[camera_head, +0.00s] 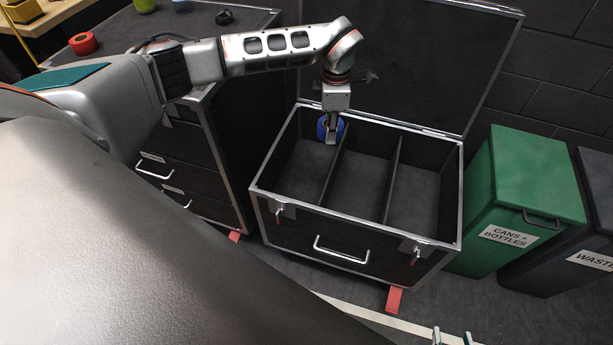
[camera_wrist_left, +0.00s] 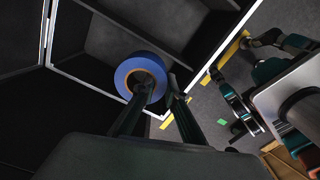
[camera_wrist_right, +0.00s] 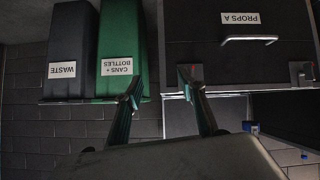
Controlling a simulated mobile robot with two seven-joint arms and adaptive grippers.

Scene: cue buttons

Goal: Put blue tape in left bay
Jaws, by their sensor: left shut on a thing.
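The blue tape (camera_head: 321,128) is a roll with a pale core, held at the back of the open case (camera_head: 355,224), over or inside its left bay (camera_head: 300,165). I cannot tell its exact height against the rim. My left gripper (camera_head: 332,138) points down and is shut on the tape. In the left wrist view the blue tape (camera_wrist_left: 131,68) sits at the fingertips (camera_wrist_left: 157,88). My right gripper (camera_wrist_right: 157,82) is open and empty. Only its fingertips (camera_head: 452,338) show at the bottom of the head view.
The case has two dividers making three bays; the middle bay (camera_head: 357,175) and right bay (camera_head: 412,196) look empty. Its raised lid (camera_head: 410,60) stands behind. A drawer cabinet with red tape (camera_head: 83,43) on top is left. A green bin (camera_head: 520,180) and dark bin (camera_head: 597,180) stand right.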

